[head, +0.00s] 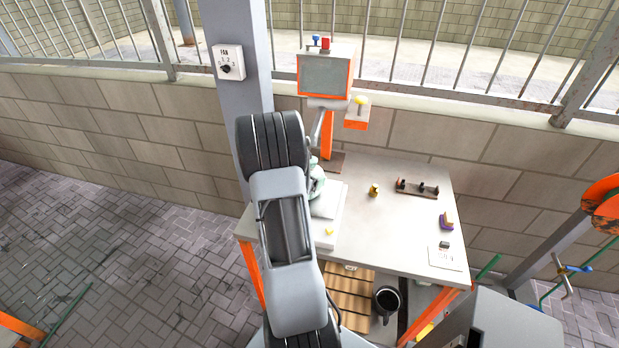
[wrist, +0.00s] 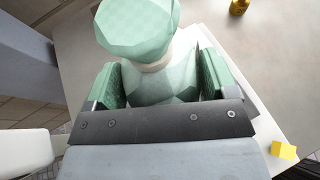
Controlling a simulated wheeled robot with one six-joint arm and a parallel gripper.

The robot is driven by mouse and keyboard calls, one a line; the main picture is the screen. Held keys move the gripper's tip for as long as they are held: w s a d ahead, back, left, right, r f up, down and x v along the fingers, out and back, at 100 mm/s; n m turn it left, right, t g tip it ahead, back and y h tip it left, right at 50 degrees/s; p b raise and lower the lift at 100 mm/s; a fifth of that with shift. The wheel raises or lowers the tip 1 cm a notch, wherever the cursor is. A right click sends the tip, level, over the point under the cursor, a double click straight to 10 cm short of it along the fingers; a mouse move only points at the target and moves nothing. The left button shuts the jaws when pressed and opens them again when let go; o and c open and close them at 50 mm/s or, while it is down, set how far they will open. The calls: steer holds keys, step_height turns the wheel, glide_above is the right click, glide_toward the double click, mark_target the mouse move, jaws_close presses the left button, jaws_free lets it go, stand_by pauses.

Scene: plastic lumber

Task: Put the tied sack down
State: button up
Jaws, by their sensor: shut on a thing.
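The tied sack (wrist: 140,28) is pale green, with a rounded top above a pale tied neck and a wider body below. In the wrist view my gripper (wrist: 160,80) is shut on the sack's body, one green-padded finger on each side. In the head view the sack (head: 317,180) shows only as a small green patch beside my arm, over the left part of the table (head: 390,225). My arm hides most of the sack and gripper there. The sack's underside is hidden, so I cannot tell whether it touches the surface below.
A white slab (head: 338,212) lies under the sack area, with a small yellow block (head: 329,231) near it. A brass piece (head: 375,189), a dark rack (head: 417,188) and a purple-yellow item (head: 446,221) stand to the right. The table's middle is clear. A monitor (head: 325,75) stands behind.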

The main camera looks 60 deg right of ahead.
steer(key=shift+f, duration=0.15)
steer(key=o, duration=1.2)
steer(key=shift+w+a+r, duration=0.1)
steer(key=shift+a+r, duration=0.15)
steer(key=shift+r, duration=0.05)
steer(key=a+r+m+t+y, duration=0.2)
steer(key=a+r+m+y, duration=0.2)
steer(key=a, duration=1)
steer(key=s+a+r+m+t+y, duration=0.1)
steer(key=a+r+m+y, duration=0.4)
steer(key=a, duration=0.9)
steer(key=a+r+m+t+y+b, duration=0.1)
steer(key=a+r+m+y, duration=0.3)
steer(key=a+m, duration=0.4)
steer(key=shift+s+a+r+t, duration=0.1)
steer(key=shift+a+t, duration=0.3)
steer(key=shift+a, duration=1.2)
steer(key=shift+s+a+r+t, duration=0.1)
steer(key=shift+a+t, duration=0.3)
steer(key=shift+a, duration=1.15)
